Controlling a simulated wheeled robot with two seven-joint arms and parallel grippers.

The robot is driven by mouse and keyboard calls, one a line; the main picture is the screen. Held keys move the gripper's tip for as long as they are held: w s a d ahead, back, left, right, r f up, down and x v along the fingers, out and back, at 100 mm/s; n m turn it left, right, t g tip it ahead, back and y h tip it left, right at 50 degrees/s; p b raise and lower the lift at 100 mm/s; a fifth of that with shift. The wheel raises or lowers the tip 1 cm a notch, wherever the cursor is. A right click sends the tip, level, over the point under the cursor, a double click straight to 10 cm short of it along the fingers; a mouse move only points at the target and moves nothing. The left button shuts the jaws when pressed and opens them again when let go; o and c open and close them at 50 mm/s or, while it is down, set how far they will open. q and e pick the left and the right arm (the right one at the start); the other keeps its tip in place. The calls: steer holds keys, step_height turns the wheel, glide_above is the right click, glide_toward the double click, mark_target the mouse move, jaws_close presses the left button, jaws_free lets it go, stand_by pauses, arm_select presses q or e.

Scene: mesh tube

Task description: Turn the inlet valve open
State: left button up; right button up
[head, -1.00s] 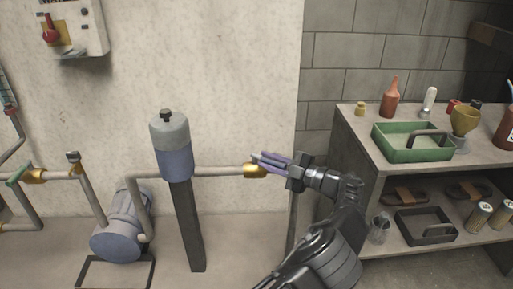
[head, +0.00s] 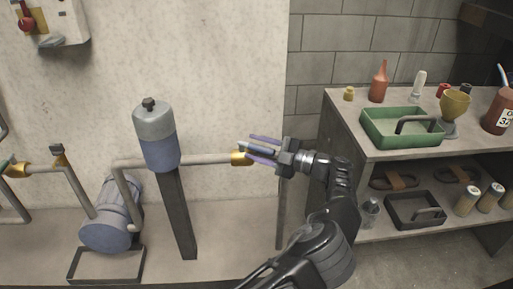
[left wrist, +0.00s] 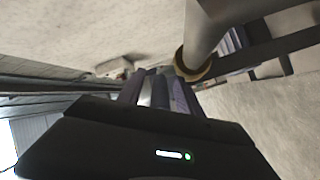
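A brass valve (head: 241,158) sits at the right end of the grey pipe that passes behind the blue filter. A slim grey lever (head: 256,148) reaches right from it. My left gripper (head: 264,149) is open, its two purple fingers above and below the lever with small gaps showing. In the left wrist view the fingers (left wrist: 157,90) show with a pale strip between them, and a brass ring (left wrist: 193,66) on the pipe lies just beyond. Another brass valve (head: 17,170) is at the far left edge. My right gripper is out of view.
A blue-grey filter (head: 157,137) stands on a dark post (head: 177,215). A blue pump (head: 111,218) is on the floor to its left. A shelf unit (head: 345,125) with a green tray (head: 402,140) stands at the right. A wall box (head: 66,22) hangs at upper left.

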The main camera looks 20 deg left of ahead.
arm_select(q)
step_height(320, 180, up, 10)
steer(key=p, duration=0.3)
steer(key=shift+r, duration=0.1)
stand_by(0.4)
